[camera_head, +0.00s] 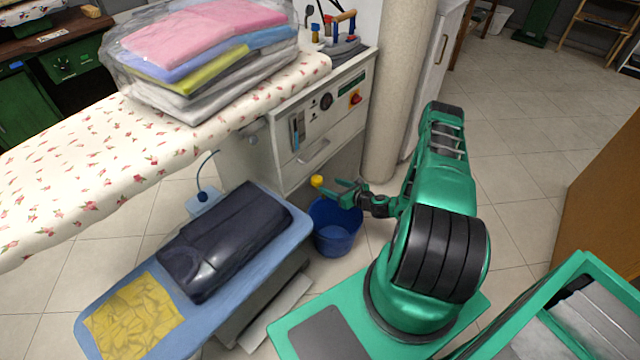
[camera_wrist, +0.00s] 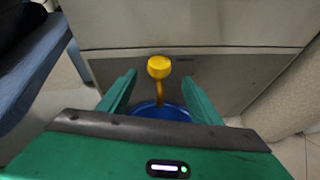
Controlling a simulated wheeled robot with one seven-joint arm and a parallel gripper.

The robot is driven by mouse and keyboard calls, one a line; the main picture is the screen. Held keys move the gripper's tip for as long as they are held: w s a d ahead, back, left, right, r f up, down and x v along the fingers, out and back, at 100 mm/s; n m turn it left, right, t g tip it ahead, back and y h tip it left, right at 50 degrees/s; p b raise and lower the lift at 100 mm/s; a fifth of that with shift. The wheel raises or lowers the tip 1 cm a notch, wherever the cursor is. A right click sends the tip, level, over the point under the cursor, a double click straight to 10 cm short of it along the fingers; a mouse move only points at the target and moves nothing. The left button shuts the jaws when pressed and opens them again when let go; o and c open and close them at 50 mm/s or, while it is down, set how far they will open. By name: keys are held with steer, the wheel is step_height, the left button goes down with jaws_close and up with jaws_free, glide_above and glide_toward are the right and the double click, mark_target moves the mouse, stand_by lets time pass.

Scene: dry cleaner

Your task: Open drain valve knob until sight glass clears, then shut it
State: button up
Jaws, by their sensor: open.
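The yellow drain valve knob (camera_head: 317,181) sticks out low at the front of the white ironing machine (camera_head: 322,130), above a blue bucket (camera_head: 335,240). In the wrist view the knob (camera_wrist: 159,67) sits on a brownish-yellow stem, ahead of and between my fingers. My gripper (camera_head: 342,193) is open, with a finger to either side of the knob's line and no visible contact. It also shows in the wrist view (camera_wrist: 158,95). A narrow upright gauge with a blue part (camera_head: 297,133), apparently the sight glass, is on the machine's front panel; its exact level is too small to tell.
A low blue-topped bench (camera_head: 130,275) with a folded dark garment (camera_head: 225,240) and a yellow cloth (camera_head: 133,318) stands left of the bucket. A round cream column (camera_head: 395,90) stands to the right of the machine.

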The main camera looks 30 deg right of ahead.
mark_target(321, 181)
steer(key=x, duration=0.7)
steer(key=shift+w+a+f, duration=0.1)
steer(key=shift+w+f, duration=0.1)
steer(key=shift+w, duration=0.15)
steer(key=c, duration=1)
